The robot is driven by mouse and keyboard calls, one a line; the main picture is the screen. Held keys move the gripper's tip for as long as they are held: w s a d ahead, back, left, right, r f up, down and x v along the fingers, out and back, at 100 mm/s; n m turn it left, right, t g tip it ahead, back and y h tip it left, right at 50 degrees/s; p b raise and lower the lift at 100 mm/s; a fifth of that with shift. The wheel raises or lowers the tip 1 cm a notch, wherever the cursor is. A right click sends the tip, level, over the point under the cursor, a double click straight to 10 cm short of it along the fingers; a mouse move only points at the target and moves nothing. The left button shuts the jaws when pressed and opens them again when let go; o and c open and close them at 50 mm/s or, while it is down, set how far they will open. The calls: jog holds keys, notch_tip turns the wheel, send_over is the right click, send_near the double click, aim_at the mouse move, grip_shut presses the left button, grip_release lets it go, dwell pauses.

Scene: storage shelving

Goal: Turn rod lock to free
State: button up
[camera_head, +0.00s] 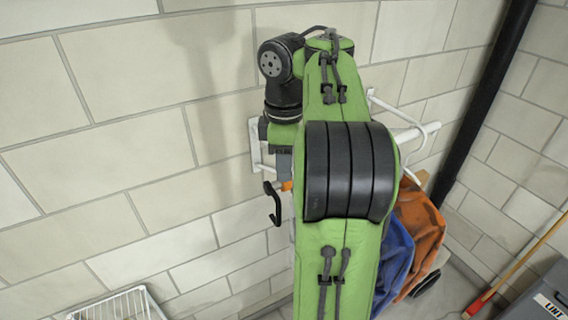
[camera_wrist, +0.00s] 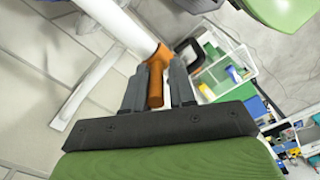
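The rod lock is an orange piece (camera_wrist: 155,88) at the end of a white rod (camera_wrist: 112,28) in the wrist view. Its short lever hangs down between the two dark grey fingers of my gripper (camera_wrist: 163,70). The fingers stand apart on either side of the lever, and I cannot tell whether they touch it. In the head view only a small orange bit (camera_head: 287,185) shows beside my green arm. My gripper (camera_head: 284,163) is mostly hidden there behind the arm. The lock's exact angle is hard to read.
A black hook (camera_head: 273,204) sticks out close to the lock. A white wall bracket (camera_head: 256,145) is behind it. Blue (camera_head: 393,262) and orange (camera_head: 420,235) cloths hang at right. A white wire basket (camera_head: 122,305) stands lower left. A dark pipe (camera_head: 484,105) runs along the corner.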

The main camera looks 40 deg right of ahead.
jog(key=shift+w+d+f, duration=0.1)
jog(key=shift+d, duration=0.1)
grip_shut()
